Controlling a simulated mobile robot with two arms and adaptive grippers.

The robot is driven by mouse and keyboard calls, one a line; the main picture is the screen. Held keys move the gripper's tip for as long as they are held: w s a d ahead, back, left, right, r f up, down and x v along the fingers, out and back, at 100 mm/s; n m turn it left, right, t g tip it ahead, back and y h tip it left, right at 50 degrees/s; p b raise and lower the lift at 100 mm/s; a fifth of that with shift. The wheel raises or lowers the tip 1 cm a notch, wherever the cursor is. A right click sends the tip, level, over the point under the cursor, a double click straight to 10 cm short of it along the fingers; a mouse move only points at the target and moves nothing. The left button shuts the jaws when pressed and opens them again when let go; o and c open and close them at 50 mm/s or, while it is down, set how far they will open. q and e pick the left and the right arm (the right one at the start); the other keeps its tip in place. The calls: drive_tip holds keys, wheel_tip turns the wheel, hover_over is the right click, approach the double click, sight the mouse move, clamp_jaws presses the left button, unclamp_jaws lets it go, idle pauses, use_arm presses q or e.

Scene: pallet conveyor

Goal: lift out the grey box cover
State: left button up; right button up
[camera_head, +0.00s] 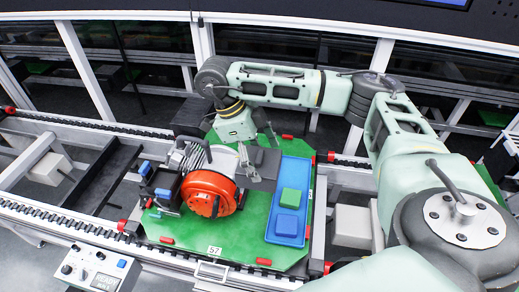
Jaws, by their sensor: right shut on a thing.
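The grey box cover (269,166) is a dark grey piece near the middle of the green pallet (240,235), between the orange round part and the blue tray. My right gripper (250,170) reaches down over it from the far side, and its fingers are shut on the cover. The fingers and the wrist hide part of the cover. I cannot tell whether the cover is clear of the surface below it. My left gripper is not in view.
An orange round machine part (209,193) stands left of my gripper. A blue tray (300,165) on the right holds a green block (289,199) and a blue block (287,225). A control box (97,270) sits at the front left. Conveyor rails (85,225) flank the pallet.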

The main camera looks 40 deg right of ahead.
sight(260, 156)
drive_tip(key=shift+r, duration=2.55)
